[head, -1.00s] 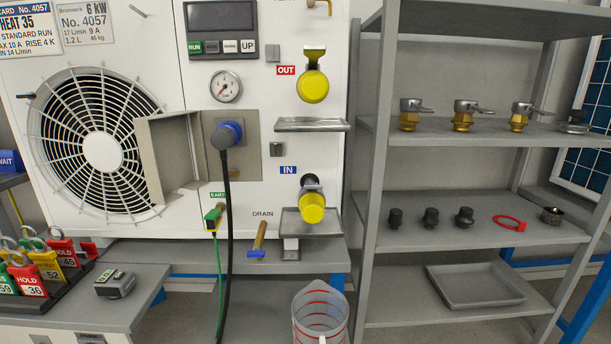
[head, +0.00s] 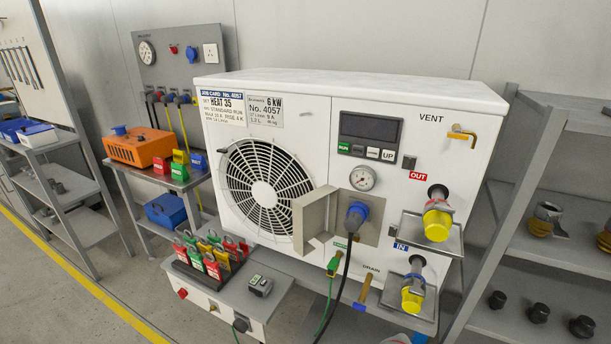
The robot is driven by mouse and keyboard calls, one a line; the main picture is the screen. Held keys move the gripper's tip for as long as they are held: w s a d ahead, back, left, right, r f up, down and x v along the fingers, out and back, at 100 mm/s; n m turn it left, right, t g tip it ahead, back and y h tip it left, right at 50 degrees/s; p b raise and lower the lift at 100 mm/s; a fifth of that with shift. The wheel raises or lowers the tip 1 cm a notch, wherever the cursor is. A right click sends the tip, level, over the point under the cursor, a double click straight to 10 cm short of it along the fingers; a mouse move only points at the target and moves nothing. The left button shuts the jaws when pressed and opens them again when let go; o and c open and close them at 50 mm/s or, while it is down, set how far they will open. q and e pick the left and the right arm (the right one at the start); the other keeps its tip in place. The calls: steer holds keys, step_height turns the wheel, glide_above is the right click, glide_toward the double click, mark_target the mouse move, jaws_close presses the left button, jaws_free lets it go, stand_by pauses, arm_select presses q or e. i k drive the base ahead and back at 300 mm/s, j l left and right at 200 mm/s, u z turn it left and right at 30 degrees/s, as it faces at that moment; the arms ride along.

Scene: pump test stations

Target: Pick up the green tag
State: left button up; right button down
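A green tag (head: 212,266) stands in the front row of a dark tag rack (head: 196,283) on the low grey table left of centre. Red tags (head: 196,260) stand beside it, with more red, yellow and green tags behind, partly hiding one another. Another green tag (head: 181,173) is on the farther side table, below a yellow tag (head: 180,157), with red (head: 161,165) and blue (head: 198,161) ones beside it. Lettering on the tags is too small to read. Neither of my grippers is in view.
A small grey device (head: 259,285) lies right of the rack. The white pump unit (head: 400,100) with its fan stands behind. A black cable and a green lead hang in front of it. An orange box (head: 140,147) is on the side table; open floor (head: 110,290) lies left.

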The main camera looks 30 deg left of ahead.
mark_target(189, 239)
steer(key=u, duration=1.8)
steer(key=i+j+z, duration=0.2)
steer(key=j, duration=0.2)
steer(key=j+z, duration=0.2)
steer(key=j, duration=0.2)
steer(key=i+j+z, duration=0.15)
steer(key=j, duration=0.3)
steer(key=j+z, duration=0.2)
steer(key=j, duration=0.25)
steer(key=i+j, duration=0.1)
steer(key=j, duration=0.35)
steer(key=i, duration=0.05)
